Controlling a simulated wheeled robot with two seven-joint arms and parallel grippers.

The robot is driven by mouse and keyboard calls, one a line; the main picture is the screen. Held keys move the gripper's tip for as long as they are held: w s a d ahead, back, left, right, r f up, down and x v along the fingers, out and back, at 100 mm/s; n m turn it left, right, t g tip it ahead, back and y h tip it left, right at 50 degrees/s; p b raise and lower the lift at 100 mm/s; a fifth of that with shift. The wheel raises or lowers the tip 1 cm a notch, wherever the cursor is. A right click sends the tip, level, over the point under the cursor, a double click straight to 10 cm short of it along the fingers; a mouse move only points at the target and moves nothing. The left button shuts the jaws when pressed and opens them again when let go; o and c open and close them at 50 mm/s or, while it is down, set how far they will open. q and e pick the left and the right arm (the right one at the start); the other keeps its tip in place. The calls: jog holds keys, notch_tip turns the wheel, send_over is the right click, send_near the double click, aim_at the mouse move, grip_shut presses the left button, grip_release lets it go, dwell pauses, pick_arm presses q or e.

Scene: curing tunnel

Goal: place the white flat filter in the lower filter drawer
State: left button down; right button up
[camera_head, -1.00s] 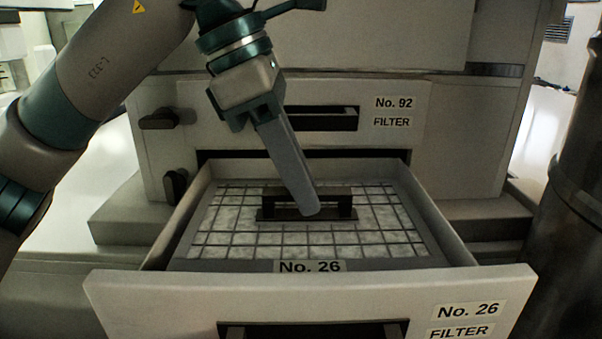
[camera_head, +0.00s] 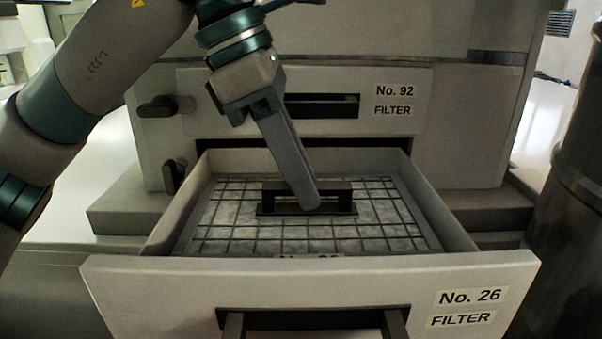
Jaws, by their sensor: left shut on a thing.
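The white flat filter (camera_head: 378,218), a pale panel under a dark grid, lies level within the walls of the open lower filter drawer (camera_head: 150,292). The drawer front reads "No. 26 FILTER". The filter's own "No. 26" label is mostly hidden behind the drawer front's top edge. My left gripper (camera_head: 312,204) comes down at a slant and is shut on the filter's black handle (camera_head: 341,196). Whether the filter touches the drawer floor is hidden. My right gripper is out of view.
The upper drawer (camera_head: 230,92), marked "No. 92 FILTER", is closed just behind and above the open one. Dark knobs (camera_head: 158,106) sit left of it. A dark cylinder (camera_head: 570,220) stands close on the right.

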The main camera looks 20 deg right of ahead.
pick_arm(q)
jog(key=shift+f, duration=0.25)
jog(key=c, duration=1.6)
grip_release()
jog(key=shift+o, duration=0.2)
jog(key=shift+r, duration=0.1)
jog(key=shift+w+a+r+b, duration=0.1)
jog(key=shift+a+r+b, duration=0.1)
jog(key=shift+r+b, duration=0.25)
jog(key=b+v, duration=0.2)
jog(key=v, duration=1.4)
jog(key=shift+r, duration=0.2)
